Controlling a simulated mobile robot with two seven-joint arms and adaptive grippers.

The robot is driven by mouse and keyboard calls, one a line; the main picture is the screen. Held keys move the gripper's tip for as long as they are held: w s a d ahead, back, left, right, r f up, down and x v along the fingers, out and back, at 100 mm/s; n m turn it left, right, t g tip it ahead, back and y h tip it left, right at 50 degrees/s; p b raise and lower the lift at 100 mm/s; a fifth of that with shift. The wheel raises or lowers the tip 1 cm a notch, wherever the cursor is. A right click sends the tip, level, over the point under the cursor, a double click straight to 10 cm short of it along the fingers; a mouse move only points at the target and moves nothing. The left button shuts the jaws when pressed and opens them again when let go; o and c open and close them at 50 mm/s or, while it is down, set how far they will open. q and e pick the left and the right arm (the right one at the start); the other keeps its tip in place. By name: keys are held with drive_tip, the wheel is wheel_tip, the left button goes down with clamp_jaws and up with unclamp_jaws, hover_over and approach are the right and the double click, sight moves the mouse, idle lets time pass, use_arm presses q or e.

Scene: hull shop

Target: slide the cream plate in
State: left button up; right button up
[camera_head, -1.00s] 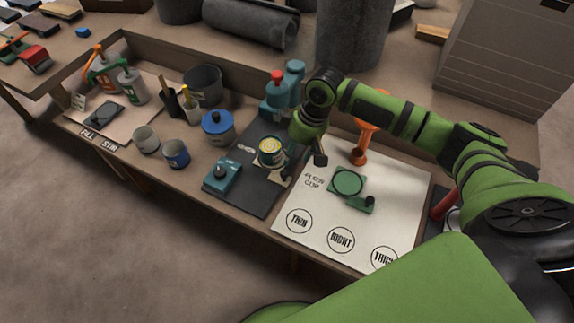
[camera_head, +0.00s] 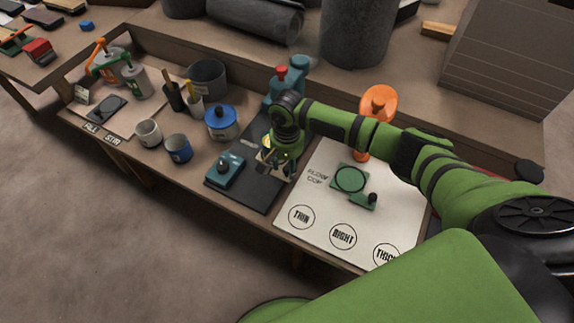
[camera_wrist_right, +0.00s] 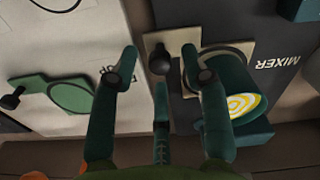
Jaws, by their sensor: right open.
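The cream plate (camera_wrist_right: 156,40) lies on the dark mixer base (camera_head: 254,193), with a black knob (camera_wrist_right: 160,61) at one end. My right gripper (camera_wrist_right: 160,54) is open above this end, its fingers spread around the knob in the picture; I cannot tell whether they touch it. A teal mixer part with a yellow-and-white spiral face (camera_wrist_right: 241,104) stands at the plate's other end. In the head view my right gripper (camera_head: 277,163) hides most of the plate. My left gripper is not in view.
A blue-lidded pot (camera_head: 221,124) and a teal control box (camera_head: 225,170) stand left of the gripper. The white flow-cup board (camera_head: 320,205) with a green stand (camera_head: 350,180) lies right. An orange funnel-like piece (camera_head: 377,100) stands behind it.

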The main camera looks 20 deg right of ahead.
drive_tip(key=shift+f, duration=0.45)
clamp_jaws()
drive_tip(key=w+d, duration=0.1)
drive_tip(key=d, duration=0.1)
drive_tip(key=w+d, duration=0.2)
drive_tip(key=shift+r, duration=0.1)
unclamp_jaws()
